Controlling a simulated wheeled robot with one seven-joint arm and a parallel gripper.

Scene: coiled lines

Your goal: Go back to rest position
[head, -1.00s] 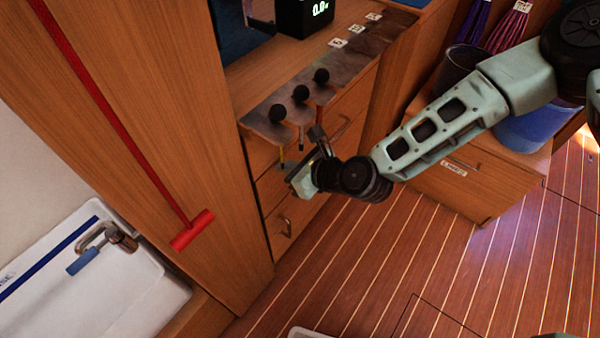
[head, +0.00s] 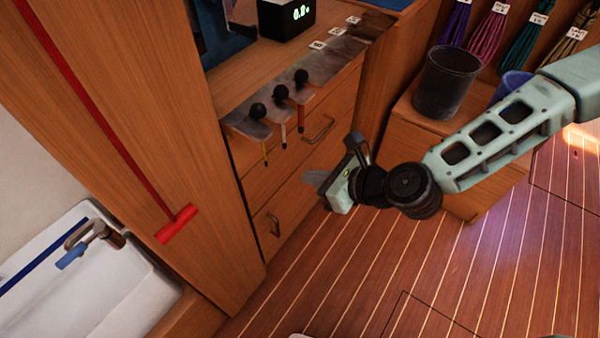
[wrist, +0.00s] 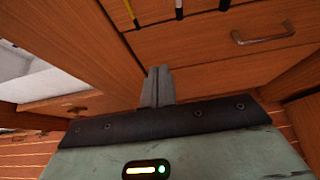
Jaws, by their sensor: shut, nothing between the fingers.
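My gripper (head: 316,182) is in front of the wooden drawers in the head view, to the right of and below the black-knobbed tools. In the wrist view its two grey fingers (wrist: 157,86) are together with nothing between them. The fingers point toward the drawer fronts and appear apart from them. My arm reaches in from the right edge of the head view.
Several black-knobbed tools (head: 281,92) hang at the metal counter edge above the drawers (head: 290,140). A dark bin (head: 446,82) stands on a wooden cabinet at right, below hanging coiled lines (head: 487,36). A sink (head: 110,290) is at lower left. The plank floor (head: 400,260) is clear.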

